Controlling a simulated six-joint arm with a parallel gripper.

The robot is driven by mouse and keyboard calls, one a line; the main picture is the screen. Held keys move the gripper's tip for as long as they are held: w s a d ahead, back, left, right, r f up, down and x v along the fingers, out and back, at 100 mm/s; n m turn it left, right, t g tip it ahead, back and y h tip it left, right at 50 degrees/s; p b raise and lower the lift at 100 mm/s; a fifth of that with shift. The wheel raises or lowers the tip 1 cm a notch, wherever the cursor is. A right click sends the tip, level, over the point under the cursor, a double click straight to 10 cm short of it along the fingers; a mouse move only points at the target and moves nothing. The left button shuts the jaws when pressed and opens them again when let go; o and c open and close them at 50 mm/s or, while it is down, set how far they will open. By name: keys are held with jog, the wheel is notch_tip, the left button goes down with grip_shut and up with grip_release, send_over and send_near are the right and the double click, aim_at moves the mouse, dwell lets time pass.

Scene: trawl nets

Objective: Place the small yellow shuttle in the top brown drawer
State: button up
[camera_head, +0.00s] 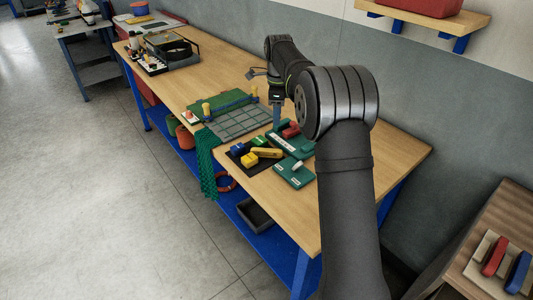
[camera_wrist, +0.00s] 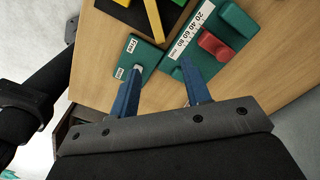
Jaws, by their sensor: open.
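In the head view, a small yellow shuttle (camera_head: 250,160) lies at the near edge of a black mat (camera_head: 239,161) on the workbench, beside a longer yellow shuttle (camera_head: 267,153). The wrist view shows parts of two yellow pieces on the mat at the top edge; one yellow piece (camera_wrist: 153,20) is cut off. My gripper (camera_head: 277,126) is above the bench, behind the mat. Its blue fingers (camera_wrist: 161,84) are apart with nothing between them. A brown wooden cabinet (camera_head: 458,281) stands at the lower right in the head view; its drawer is not clearly visible.
Green gauge blocks (camera_head: 294,173) lie beside the mat, one with a red piece (camera_head: 291,130). Blue and green shuttles share the mat. A grey grid board (camera_head: 238,122) and green net (camera_head: 207,160) lie left. Red and blue shuttles (camera_head: 518,272) rest on the cabinet.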

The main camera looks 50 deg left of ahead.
send_over(274, 150)
jog(key=f, duration=0.9)
jog(key=shift+w+d+f, duration=0.1)
jog(key=shift+w+d, duration=0.1)
jog(key=shift+w, duration=0.15)
jog(key=shift+s+a+f, duration=0.1)
jog(key=shift+s+f, duration=0.1)
jog(key=shift+f, duration=1.15)
jog(key=shift+s+a+f, duration=0.1)
jog(key=shift+s+f, duration=0.05)
jog(key=shift+f, duration=1.2)
grip_shut()
